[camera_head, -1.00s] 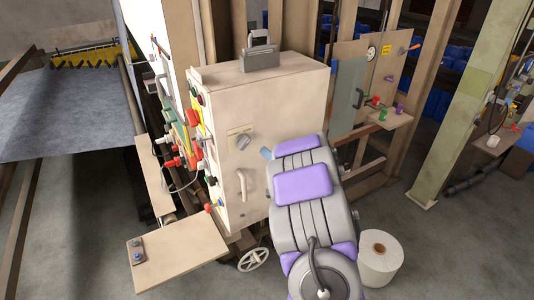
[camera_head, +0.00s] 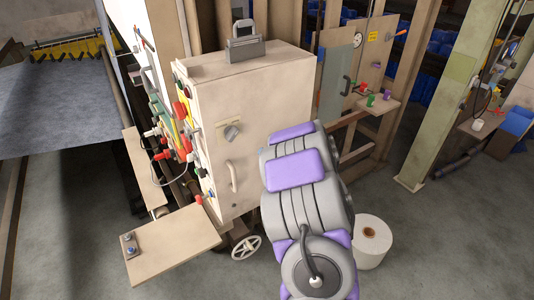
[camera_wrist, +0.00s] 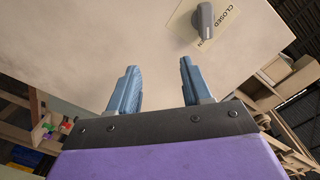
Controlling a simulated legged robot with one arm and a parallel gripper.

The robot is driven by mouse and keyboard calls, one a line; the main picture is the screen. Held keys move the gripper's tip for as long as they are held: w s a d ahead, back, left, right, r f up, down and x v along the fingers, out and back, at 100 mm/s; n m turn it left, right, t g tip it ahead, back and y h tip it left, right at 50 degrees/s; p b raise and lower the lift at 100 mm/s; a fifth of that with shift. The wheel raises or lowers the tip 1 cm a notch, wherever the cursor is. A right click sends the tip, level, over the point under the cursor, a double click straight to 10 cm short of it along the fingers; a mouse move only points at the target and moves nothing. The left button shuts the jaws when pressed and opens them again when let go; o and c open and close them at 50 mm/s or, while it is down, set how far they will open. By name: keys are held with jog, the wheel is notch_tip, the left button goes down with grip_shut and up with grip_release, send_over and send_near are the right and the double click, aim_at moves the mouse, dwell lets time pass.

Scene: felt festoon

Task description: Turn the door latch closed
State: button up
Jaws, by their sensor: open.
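The door latch is a grey turning knob (camera_head: 232,131) on a pale plate on the front of the beige cabinet (camera_head: 265,110). In the wrist view the latch (camera_wrist: 204,18) is at the top right, on a cream label. "CLOSED" reads to its right. The knob's lower end lies near a partly hidden word ending in "N". My gripper (camera_wrist: 159,66) has two blue fingers spread apart with nothing between them. They point at bare cabinet face, left of and below the latch in that view, apart from it. In the head view my arm hides the gripper.
A pale door handle (camera_head: 232,176) sits below the latch. A handwheel (camera_head: 245,247) and a flat shelf (camera_head: 173,243) are near the cabinet's foot. Open floor lies at the right.

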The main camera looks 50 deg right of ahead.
jog(key=p+v, duration=0.1)
jog(key=v, duration=0.1)
jog(key=a+p+v, duration=0.1)
jog(key=v, duration=0.1)
jog(key=shift+r, duration=0.1)
dwell(0.8)
jog(key=shift+d, duration=0.2)
